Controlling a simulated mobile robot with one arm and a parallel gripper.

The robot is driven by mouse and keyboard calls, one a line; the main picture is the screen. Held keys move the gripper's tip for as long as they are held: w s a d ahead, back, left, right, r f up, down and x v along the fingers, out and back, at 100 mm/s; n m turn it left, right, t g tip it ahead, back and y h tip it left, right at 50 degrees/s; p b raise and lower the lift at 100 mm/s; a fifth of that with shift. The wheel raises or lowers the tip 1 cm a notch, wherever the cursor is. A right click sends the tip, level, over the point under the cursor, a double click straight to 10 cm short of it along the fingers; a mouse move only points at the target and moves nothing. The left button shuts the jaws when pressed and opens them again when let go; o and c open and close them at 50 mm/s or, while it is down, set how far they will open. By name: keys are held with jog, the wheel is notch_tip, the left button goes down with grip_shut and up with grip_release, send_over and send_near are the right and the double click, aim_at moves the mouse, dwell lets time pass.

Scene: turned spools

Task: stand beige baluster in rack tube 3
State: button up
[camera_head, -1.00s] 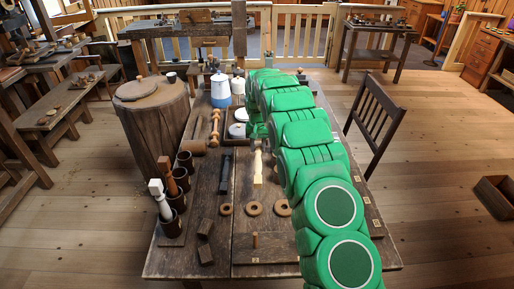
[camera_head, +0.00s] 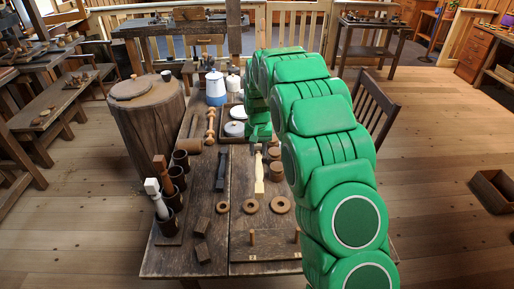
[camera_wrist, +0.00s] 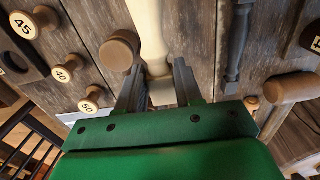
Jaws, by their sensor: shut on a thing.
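The beige baluster (camera_head: 259,177) lies lengthwise on the middle of the workbench, its far end partly hidden by my arm. In the wrist view the baluster (camera_wrist: 148,28) runs between the two dark fingers of my gripper (camera_wrist: 158,82), which is shut on it. The rack (camera_head: 168,238) stands at the table's left edge with a row of dark tubes (camera_head: 181,160). A white baluster (camera_head: 156,196) and a brown baluster (camera_head: 161,168) stand tilted in two tubes, and others look empty. I cannot read any tube numbers.
A dark baluster (camera_head: 220,172) lies left of the beige one. Numbered knobs (camera_wrist: 88,105) lie nearby.

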jog(key=w+a+r+t, duration=0.1)
jog(key=a, duration=0.1)
jog(key=w+a+r+n+t, duration=0.1)
jog(key=w+t, duration=0.1)
jog(key=w+a+r+t, duration=0.1)
jog(key=w+a, duration=0.1)
jog(key=shift+a+n+t+y, duration=0.3)
jog(key=shift+n, duration=0.1)
grip_shut()
jog(key=s+a+r+n+t+y, duration=0.2)
jog(key=a+r+n+t+y, duration=0.45)
jog(key=a+r, duration=0.75)
jog(key=s+a+r+n+t+y, duration=0.1)
jog(key=s+a+r+y, duration=0.2)
jog(key=s+a, duration=0.15)
jog(key=s+a+r+t+y, duration=0.1)
jog(key=s+a+r+y, duration=0.25)
jog(key=a, duration=0.25)
notch_tip(320, 180, down, 6)
jog(key=shift+s+d+f+h, duration=0.2)
jog(key=shift+s+f+h, duration=0.1)
jog(key=shift+h, duration=0.1)
jog(key=shift+s+d+f, duration=0.1)
jog(key=shift+s+f, duration=0.05)
jog(key=shift+f, duration=0.35)
jog(key=shift+f, duration=0.4)
jog(key=shift+f, duration=0.25)
jog(key=shift+f, duration=1.05)
